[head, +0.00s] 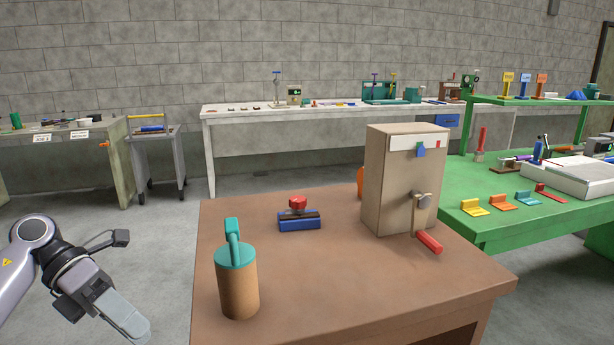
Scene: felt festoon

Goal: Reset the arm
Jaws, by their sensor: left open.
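My left gripper (122,318) is at the lower left of the head view, off the left edge of the brown table (330,296) and apart from it. It is empty, and its fingers point down and to the right. My right gripper is not in view. On the table stand a brown cylinder with a teal top and handle (237,278), a blue block with a red knob (299,218), and a tan box with a crank and red handle (392,180). An orange thing behind the box is mostly hidden.
A green table (520,222) with coloured pieces stands close on the right. A long white bench (260,133), a cart (158,152) and a grey-green table (112,160) stand at the back. The floor left of the brown table is clear.

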